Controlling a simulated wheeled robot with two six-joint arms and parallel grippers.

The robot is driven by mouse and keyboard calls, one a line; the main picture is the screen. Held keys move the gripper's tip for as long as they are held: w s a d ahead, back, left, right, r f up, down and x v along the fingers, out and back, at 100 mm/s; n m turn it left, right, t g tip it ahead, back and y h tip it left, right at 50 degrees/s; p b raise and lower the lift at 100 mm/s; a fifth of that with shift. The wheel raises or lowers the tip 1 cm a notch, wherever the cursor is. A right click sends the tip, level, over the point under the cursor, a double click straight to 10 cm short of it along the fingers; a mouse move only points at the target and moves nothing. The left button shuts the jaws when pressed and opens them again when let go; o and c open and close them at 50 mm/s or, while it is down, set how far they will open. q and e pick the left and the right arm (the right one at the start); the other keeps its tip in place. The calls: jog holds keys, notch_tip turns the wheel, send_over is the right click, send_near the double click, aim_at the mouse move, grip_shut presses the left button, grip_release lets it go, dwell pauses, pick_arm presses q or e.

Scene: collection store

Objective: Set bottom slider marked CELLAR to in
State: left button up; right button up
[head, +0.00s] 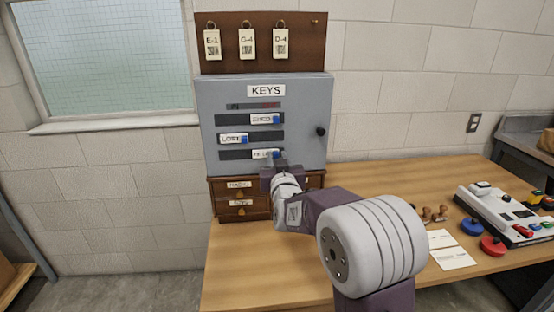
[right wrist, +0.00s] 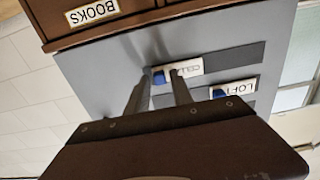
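The bottom slider marked CELLAR (right wrist: 190,68), a white label plate with a blue knob, sits at the right end of its dark slot on the grey KEYS cabinet (head: 222,102) in the head view. It is partly hidden there by my right gripper (head: 274,158). In the right wrist view, which is upside down, my right gripper (right wrist: 161,74) has its two fingers apart, one on each side of the blue knob (right wrist: 159,78). A small gap shows on one side; I cannot tell if a finger touches it. My left gripper is not in view.
Above are the LOFT slider (head: 232,139), at the left of its slot, and a top slider (head: 264,119) at the right. A cabinet knob (head: 320,131) is at the right. Wooden drawers (head: 240,187) stand below. The table (head: 370,178) holds a console (head: 510,214).

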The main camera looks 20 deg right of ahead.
grip_shut()
dwell(1.2)
